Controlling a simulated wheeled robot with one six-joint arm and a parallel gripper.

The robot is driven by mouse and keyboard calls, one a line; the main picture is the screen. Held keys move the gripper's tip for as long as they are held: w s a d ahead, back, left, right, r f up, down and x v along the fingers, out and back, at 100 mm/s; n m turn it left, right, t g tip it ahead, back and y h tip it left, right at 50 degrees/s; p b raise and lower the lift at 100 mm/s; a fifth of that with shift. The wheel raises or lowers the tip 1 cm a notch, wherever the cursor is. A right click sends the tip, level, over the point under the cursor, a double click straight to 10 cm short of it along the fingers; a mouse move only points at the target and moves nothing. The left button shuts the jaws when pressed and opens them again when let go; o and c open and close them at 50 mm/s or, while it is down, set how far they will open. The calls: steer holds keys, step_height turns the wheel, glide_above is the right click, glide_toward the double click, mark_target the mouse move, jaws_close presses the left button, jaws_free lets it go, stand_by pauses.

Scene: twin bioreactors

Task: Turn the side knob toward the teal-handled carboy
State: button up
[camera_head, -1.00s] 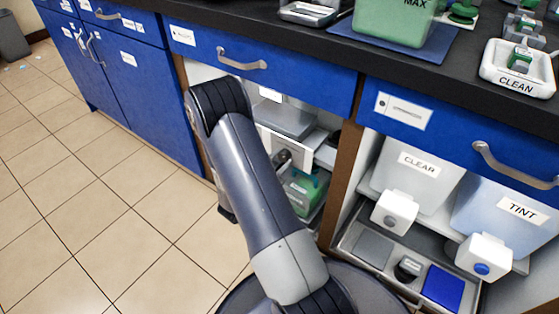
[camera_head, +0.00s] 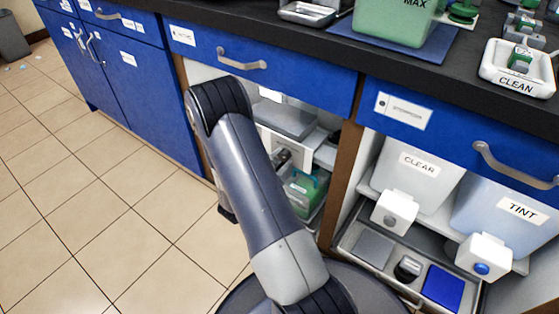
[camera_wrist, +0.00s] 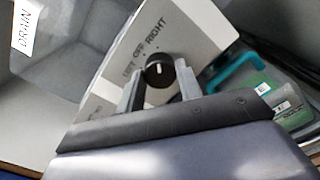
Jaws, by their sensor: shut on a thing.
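The teal-handled carboy (camera_wrist: 278,98) stands to the right of the panel in the wrist view. In the head view this green carboy (camera_head: 302,192) is low in the open cabinet, partly behind my arm.
A label reading DRAIN (camera_wrist: 26,27) is at the wrist view's upper left. A wooden divider (camera_head: 343,180) separates this bay from one with containers marked CLEAR (camera_head: 420,182) and TINT (camera_head: 510,205). The blue drawer (camera_head: 300,78) and dark countertop overhang the bay. Tiled floor lies open at left.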

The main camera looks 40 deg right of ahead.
steer(key=o, duration=1)
steer(key=p+v, duration=0.3)
steer(key=v, duration=0.7)
steer(key=shift+s+a, duration=0.2)
steer(key=shift+a, duration=0.15)
steer(key=b+x, duration=0.3)
steer(key=x, duration=0.8)
steer(key=shift+a, duration=0.1)
